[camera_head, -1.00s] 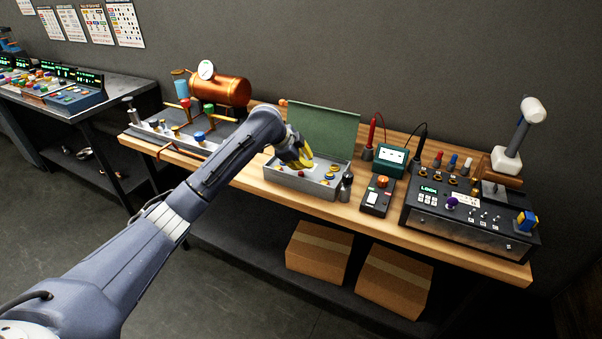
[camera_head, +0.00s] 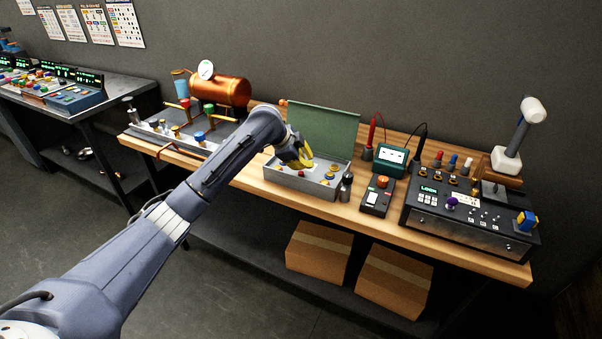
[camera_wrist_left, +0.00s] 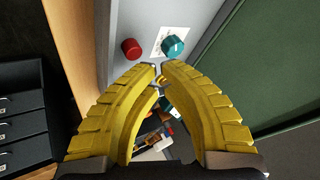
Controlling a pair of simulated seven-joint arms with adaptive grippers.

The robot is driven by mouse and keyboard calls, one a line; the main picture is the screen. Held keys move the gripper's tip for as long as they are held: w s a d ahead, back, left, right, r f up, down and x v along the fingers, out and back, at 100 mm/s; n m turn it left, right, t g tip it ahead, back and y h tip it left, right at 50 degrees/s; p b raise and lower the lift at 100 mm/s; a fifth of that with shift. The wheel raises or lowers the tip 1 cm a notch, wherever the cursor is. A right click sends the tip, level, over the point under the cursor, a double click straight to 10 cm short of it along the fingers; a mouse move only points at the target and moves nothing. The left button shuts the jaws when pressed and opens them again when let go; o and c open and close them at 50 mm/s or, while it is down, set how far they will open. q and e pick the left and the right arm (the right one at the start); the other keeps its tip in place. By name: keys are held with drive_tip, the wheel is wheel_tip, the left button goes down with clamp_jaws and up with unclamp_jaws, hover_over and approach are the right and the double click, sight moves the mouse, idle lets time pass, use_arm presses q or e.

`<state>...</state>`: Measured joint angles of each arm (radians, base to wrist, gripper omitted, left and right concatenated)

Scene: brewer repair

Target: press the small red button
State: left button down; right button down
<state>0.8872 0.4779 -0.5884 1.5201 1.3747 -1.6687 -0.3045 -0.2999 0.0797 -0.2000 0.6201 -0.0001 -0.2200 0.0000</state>
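A small round red button (camera_wrist_left: 131,48) sits on the grey panel of the green-lidded box, in the left wrist view. A teal knob (camera_wrist_left: 172,46) on a white label is just right of it. My left gripper (camera_wrist_left: 160,70) has its yellow fingertips almost together, with nothing clearly held. The tips are beside and below the red button in that view, apart from it in the picture; their height above the panel is hard to tell. In the head view, my left gripper (camera_head: 304,160) hangs over the left part of the open box (camera_head: 312,188) and hides some of its panel.
The raised green lid (camera_head: 325,130) stands behind the gripper. A dark bottle (camera_head: 346,186) and a black device with an orange-red button (camera_head: 376,199) are to the right. A copper boiler (camera_head: 220,91) stands left, behind the arm. A black control unit (camera_head: 470,215) is farther right.

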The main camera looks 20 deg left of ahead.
sight(305, 174)
use_arm(q)
drive_tip(key=shift+f, duration=0.85)
idle(1.1)
drive_tip(key=shift+r, duration=0.85)
drive_tip(key=shift+r, duration=0.1)
drive_tip(key=shift+r, duration=2.4)
